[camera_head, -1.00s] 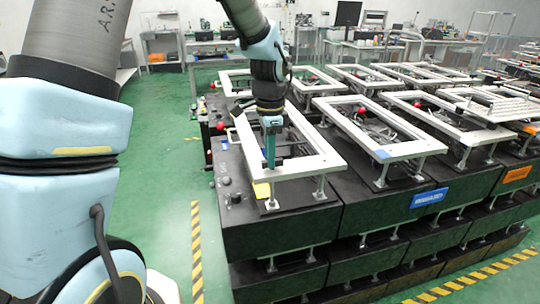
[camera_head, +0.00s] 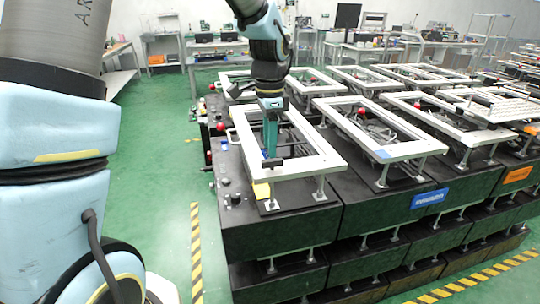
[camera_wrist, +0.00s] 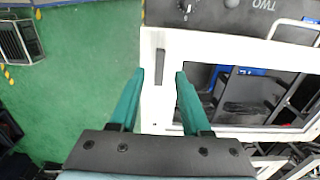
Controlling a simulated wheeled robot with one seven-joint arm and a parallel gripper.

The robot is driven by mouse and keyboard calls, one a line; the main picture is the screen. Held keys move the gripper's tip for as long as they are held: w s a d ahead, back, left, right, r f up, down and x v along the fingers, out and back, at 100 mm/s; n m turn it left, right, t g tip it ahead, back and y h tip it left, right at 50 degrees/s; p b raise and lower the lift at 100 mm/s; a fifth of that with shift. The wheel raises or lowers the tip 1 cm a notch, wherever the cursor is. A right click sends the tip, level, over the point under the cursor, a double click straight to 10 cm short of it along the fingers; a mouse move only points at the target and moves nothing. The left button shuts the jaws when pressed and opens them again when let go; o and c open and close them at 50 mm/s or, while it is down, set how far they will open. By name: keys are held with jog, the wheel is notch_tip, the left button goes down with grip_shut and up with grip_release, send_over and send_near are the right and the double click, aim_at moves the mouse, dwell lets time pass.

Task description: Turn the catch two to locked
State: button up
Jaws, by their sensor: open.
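A short dark bar (camera_wrist: 160,66), which looks like the catch, lies on the white frame in the wrist view. In the wrist view it lies along the picture's vertical, lined up between my fingertips. It also shows in the head view (camera_head: 274,163) as a dark piece at the frame's near part. My gripper (camera_wrist: 160,73) is open, with two green fingers apart on either side of the bar in the picture. In the head view my gripper (camera_head: 270,155) points down over the frame. The height gap and any contact cannot be told. The word TWO (camera_wrist: 262,4) is partly cut off at the picture's top.
The white rectangular frame (camera_head: 315,165) stands on posts over a black box (camera_head: 285,228). A red knob (camera_head: 222,127) and small dark knobs sit along the box's left side. More framed boxes stand to the right. Green floor (camera_head: 160,170) is clear at left.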

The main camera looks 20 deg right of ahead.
aim_at(270, 160)
notch_tip(270, 160, up, 7)
jog(key=shift+b, duration=0.4)
jog(key=s+a+f+n, duration=0.1)
jog(key=a+f+n, duration=0.2)
jog(key=a+n, duration=0.3)
jog(key=s+a+f+n+t, duration=0.1)
jog(key=a+f+n, duration=0.2)
jog(key=a, duration=1)
jog(key=s+a+f+n, duration=0.1)
jog(key=a+f+n, duration=0.2)
jog(key=a+n, duration=0.6)
jog(key=shift+s+a+f+t, duration=0.3)
jog(key=shift+s+a+f, duration=0.1)
jog(key=shift+a, duration=0.35)
